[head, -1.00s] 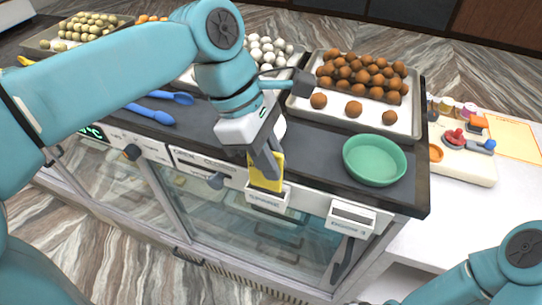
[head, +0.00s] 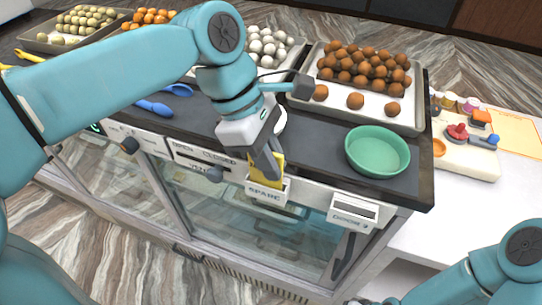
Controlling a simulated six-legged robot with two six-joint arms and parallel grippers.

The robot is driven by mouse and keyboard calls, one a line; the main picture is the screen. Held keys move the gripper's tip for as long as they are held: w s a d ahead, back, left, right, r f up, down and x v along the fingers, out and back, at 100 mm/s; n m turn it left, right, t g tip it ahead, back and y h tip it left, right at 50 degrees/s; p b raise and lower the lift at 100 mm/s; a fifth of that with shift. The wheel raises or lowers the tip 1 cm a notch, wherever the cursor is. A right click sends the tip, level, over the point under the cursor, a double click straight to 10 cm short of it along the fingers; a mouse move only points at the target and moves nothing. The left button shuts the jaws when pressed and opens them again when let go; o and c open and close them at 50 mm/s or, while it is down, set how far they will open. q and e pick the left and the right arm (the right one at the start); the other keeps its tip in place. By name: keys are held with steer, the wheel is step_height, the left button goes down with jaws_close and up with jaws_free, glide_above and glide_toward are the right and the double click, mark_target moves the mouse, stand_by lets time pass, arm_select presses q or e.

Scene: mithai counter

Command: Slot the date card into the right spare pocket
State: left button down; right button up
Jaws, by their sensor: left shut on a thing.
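The yellow date card (head: 259,177) is held in my left gripper (head: 268,166), which is shut on it at the front edge of the counter. The card stands roughly upright at the mouth of a white pocket labelled SPARE (head: 265,193). Its lower end meets the pocket's top and is hidden there; I cannot tell how deep it sits. The gripper fingers cover part of the card. My right arm shows at the lower right, but its fingertips are out of the picture.
Another white holder (head: 354,210) is on the counter front to the right. A green bowl (head: 377,152) and a tray of brown sweets (head: 412,121) are on the counter. Blue tongs (head: 153,108) lie left. Dark knobs (head: 215,174) project from the front.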

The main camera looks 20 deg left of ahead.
arm_select(q)
steer(key=shift+f+b, duration=0.6)
steer(key=shift+f, duration=0.5)
steer(key=c, duration=1.1)
jaws_free()
steer(key=shift+o, duration=2.1)
steer(key=shift+s+r, duration=0.15)
steer(key=shift+s, duration=0.05)
steer(key=shift+w, duration=0.2)
steer(key=shift+c, duration=0.7)
